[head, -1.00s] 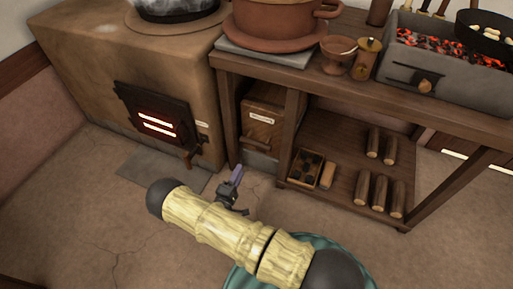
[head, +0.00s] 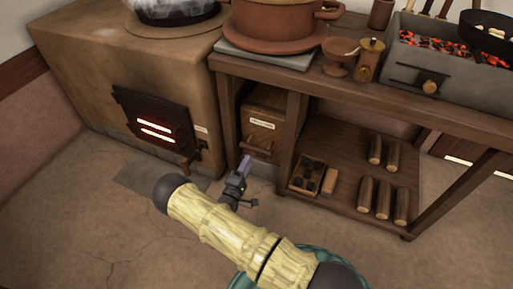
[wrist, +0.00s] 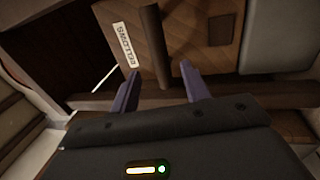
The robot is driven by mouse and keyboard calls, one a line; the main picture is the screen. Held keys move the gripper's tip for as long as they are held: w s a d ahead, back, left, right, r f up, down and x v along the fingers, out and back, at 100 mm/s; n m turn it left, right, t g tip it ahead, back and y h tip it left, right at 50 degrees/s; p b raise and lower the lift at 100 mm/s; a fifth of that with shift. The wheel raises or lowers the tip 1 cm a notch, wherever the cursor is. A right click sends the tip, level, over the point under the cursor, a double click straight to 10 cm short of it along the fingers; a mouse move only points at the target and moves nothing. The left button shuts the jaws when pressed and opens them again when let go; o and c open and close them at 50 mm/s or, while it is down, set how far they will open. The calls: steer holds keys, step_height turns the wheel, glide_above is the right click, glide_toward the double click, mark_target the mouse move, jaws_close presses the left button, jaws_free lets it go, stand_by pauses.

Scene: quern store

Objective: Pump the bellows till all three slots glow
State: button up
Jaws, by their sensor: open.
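The bellows (head: 266,110) are a wooden box under the bench with a small white label and a bar handle (head: 258,153) low on the front. In the wrist view the quilted front (wrist: 192,42) shows a label reading BELLOWS, and the dark handle (wrist: 153,40) extends between the purple fingertips. My gripper (head: 245,163) is open just in front of the handle; contact cannot be told. The stove door (head: 157,115) at left has two slots (head: 155,131) glowing orange-white; I cannot make out a third clearly.
The clay stove (head: 75,65) stands left and the bench leg (head: 288,130) just right of the bellows. A small box of dark lumps (head: 306,174) and several logs (head: 383,199) lie on the low shelf. The floor in front is clear.

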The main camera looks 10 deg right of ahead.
mark_target(256, 147)
steer(key=b+x, duration=0.3)
steer(key=x, duration=0.5)
steer(key=shift+w+d, duration=0.25)
steer(key=shift+w+d+r+b, duration=0.25)
steer(key=shift+w+d+b, duration=0.1)
steer(key=shift+w, duration=0.1)
steer(key=shift+a, duration=0.1)
jaws_close()
